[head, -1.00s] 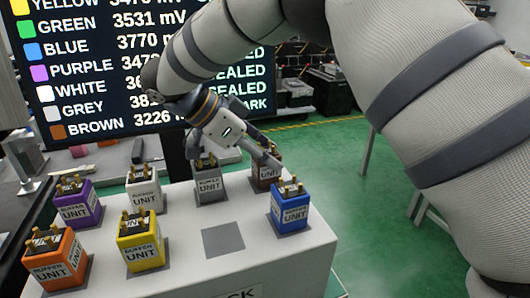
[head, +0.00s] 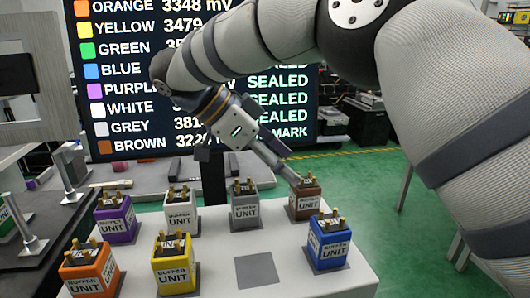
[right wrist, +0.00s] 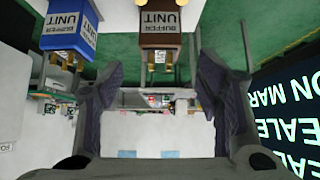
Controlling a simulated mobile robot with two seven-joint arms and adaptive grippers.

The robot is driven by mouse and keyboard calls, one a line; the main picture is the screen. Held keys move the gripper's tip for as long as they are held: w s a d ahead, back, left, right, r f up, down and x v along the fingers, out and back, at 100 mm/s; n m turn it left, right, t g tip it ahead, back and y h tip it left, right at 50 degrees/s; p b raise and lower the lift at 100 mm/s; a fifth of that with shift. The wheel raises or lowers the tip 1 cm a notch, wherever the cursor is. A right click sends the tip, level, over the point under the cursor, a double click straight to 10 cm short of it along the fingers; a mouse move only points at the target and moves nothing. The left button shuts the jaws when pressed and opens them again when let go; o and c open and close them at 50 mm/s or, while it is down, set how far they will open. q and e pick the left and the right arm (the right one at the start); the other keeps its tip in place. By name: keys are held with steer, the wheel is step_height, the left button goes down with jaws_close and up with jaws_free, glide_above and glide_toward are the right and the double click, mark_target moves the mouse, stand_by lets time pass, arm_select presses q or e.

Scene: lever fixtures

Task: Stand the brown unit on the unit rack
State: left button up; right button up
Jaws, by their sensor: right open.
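The brown unit (head: 305,204) stands upright at the back right of the white unit rack (head: 338,277), labelled "BUFFER UNIT", with brass posts on top. My right gripper (head: 292,180) reaches down to just above and left of its top in the head view. In the right wrist view, the brown unit (right wrist: 160,32) shows upside down beyond the gap between my spread fingers (right wrist: 158,95). The fingers are open and apart from it, with nothing between them. My left gripper is not in view.
Grey (head: 244,210), white (head: 182,213), purple (head: 116,226), orange (head: 90,272), yellow (head: 173,266) and blue (head: 328,244) units stand on the rack close by. A bare dark square pad (head: 257,269) lies at front. A screen (head: 125,75) stands behind.

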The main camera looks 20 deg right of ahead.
steer(key=v, duration=0.5)
steer(key=shift+a+r+b, duration=0.1)
steer(key=shift+r+b, duration=0.05)
steer(key=shift+b, duration=0.2)
